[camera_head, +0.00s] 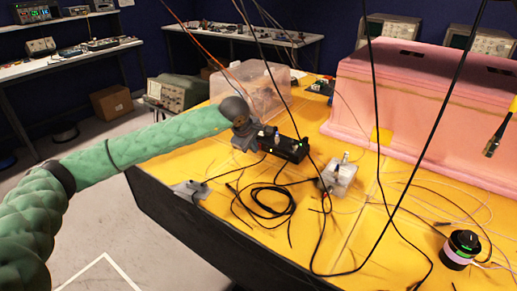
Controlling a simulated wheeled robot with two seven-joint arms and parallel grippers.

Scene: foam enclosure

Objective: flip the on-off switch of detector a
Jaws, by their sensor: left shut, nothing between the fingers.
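My left arm reaches in from the left, and its dark left gripper (250,138) is shut and empty over the yellow table. The gripper is beside the left end of a black box (291,149) with a small pale part on top; I cannot tell if they touch. A small grey box (342,179) with upright fittings on top stands to the right of the black box. No label is readable, so I cannot tell which device is detector a. The on-off switch is too small to make out. My right gripper is not in view.
A pink foam enclosure (430,110) fills the back right of the yellow table (180,163). A clear plastic bin (258,88) stands behind the gripper. Coiled black cables (265,204) lie in front, and several cables hang across the view. A round black device (461,248) is at the right.

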